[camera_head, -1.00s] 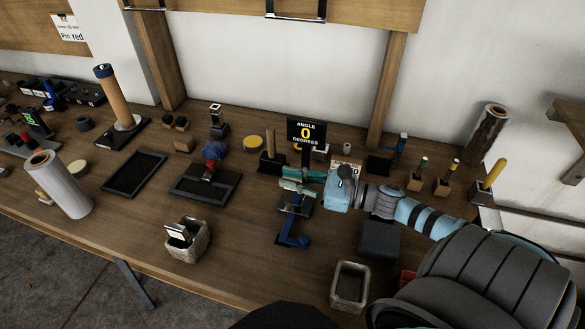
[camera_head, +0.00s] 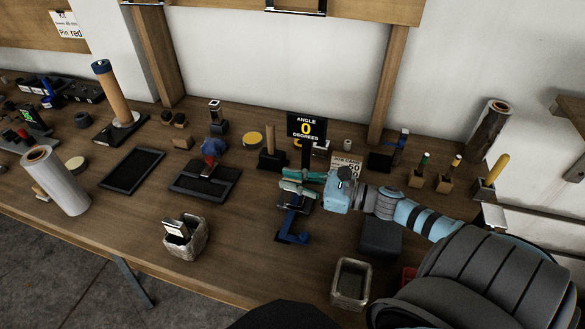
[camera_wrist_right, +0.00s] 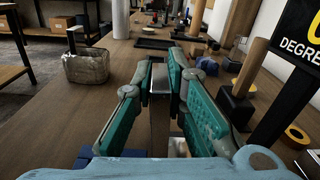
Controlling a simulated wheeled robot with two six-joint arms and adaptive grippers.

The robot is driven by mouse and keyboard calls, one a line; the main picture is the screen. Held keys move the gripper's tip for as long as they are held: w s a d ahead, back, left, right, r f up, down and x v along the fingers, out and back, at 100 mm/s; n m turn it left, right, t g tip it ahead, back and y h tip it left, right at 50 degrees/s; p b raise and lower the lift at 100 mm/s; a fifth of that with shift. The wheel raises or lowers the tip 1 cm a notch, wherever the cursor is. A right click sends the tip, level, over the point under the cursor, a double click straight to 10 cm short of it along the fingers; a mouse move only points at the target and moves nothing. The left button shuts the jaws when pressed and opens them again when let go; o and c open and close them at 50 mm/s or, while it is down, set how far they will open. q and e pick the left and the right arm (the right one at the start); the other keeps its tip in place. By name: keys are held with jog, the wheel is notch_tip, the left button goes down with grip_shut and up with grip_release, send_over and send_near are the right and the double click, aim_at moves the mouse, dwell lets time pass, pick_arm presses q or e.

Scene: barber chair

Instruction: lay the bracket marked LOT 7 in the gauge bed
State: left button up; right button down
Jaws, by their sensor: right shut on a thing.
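My right gripper (camera_head: 300,186) is over the middle of the bench, just in front of the ANGLE sign. In the wrist view its teal fingers (camera_wrist_right: 165,95) are shut on a grey metal piece (camera_wrist_right: 160,112) standing between them. No LOT 7 mark is readable on it. A blue fixture (camera_head: 293,236) with a lever-like part shows below the gripper, partly hidden by it. I cannot tell whether the piece touches it, or which thing is the gauge bed. A stone-like bin (camera_head: 186,243) to the left holds a piece with a pale label (camera_head: 176,228). My left gripper is out of view.
The ANGLE sign (camera_head: 306,129) reads 0 DEGREES. Two dark trays (camera_head: 132,170) lie left, one with a red and blue thing (camera_head: 210,150). A grey block (camera_head: 381,238) and another bin (camera_head: 350,284) are at the front right. Bare bench lies between the left bin and the blue fixture.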

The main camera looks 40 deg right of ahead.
jog(key=shift+f+b, duration=0.4)
jog(key=shift+f, duration=0.2)
jog(key=c, duration=1.5)
grip_release()
jog(key=shift+c, duration=0.2)
jog(key=v, duration=1.2)
